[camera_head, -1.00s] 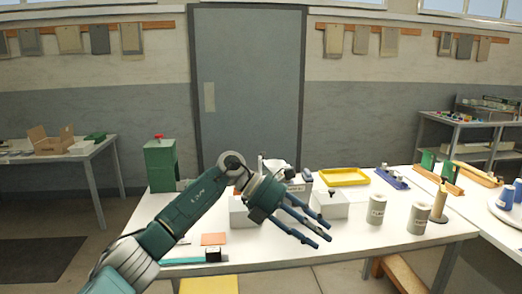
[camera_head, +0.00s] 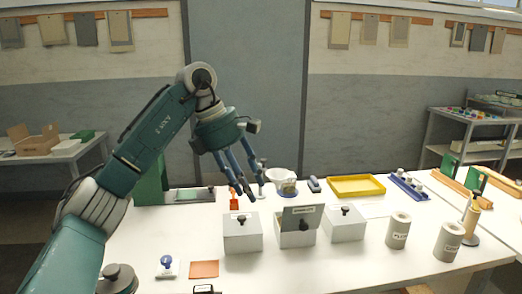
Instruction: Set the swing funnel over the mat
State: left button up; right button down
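A white funnel-shaped bowl (camera_head: 281,176) stands near the back middle of the white table; I take it to be the swing funnel, but its mount is too small to make out. A flat orange-brown square (camera_head: 204,269) lies near the front left and may be the mat. My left gripper (camera_head: 250,190) hangs above the back of the table, just left of the white bowl, fingers pointing down and apart. It appears open and empty. A small orange item (camera_head: 234,201) shows just under its fingertips; I cannot tell whether they touch. My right gripper is not in view.
A yellow tray (camera_head: 357,186) and blue rack (camera_head: 412,187) are behind. Grey cylinders (camera_head: 398,231) stand right. A blue-knobbed stamp (camera_head: 167,267) is beside the square.

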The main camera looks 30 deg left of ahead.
aim_at(277, 175)
jog(key=i+j, duration=1)
jog(key=i, duration=0.15)
